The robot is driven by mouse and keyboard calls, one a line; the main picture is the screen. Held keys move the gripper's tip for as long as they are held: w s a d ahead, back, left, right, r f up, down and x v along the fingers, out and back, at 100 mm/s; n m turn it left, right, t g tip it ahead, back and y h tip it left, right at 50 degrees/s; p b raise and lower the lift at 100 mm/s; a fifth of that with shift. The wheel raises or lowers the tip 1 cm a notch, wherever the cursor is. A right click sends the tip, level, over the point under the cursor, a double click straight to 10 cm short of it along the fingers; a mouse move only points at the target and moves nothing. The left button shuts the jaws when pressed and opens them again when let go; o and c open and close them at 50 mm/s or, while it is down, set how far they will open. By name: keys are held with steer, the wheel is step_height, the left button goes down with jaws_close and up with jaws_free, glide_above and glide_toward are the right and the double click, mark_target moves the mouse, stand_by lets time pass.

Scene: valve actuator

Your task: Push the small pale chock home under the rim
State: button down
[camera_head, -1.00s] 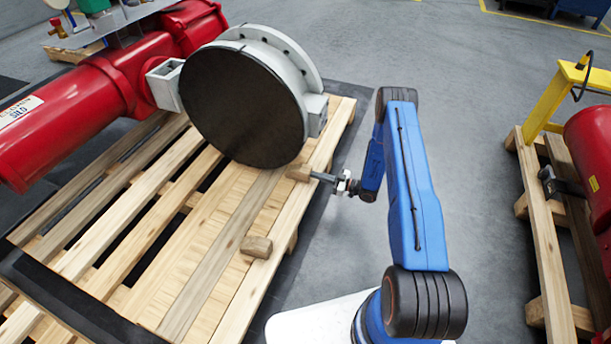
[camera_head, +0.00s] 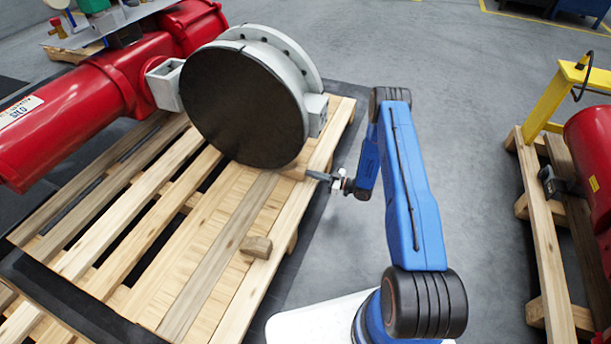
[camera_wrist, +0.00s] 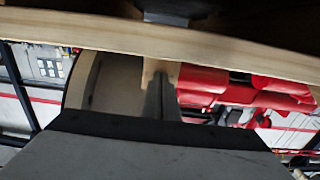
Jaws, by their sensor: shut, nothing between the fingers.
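The small pale chock (camera_head: 292,173) lies on the pallet at the lower right of the round disc's rim (camera_head: 304,118), partly hidden in the head view. My gripper (camera_head: 309,174) is shut with nothing between its fingers. Its tips point left at the chock's outer end, touching or very close; I cannot tell which. In the wrist view, the dark fingers (camera_wrist: 158,100) reach toward a pale wooden face (camera_wrist: 156,68), probably the chock. How far the chock sits under the rim is hidden.
A second wooden block (camera_head: 257,247) lies on the pallet (camera_head: 205,285), nearer me. The red actuator (camera_head: 75,115) stands left of the disc. Another pallet (camera_head: 545,235) with a yellow frame (camera_head: 550,105) stands at the right.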

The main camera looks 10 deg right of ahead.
mark_target(301, 170)
steer(key=shift+x, duration=3)
steer(key=shift+d, duration=0.1)
steer(key=v, duration=0.9)
steer(key=shift+s+d, duration=0.3)
stand_by(0.5)
stand_by(0.4)
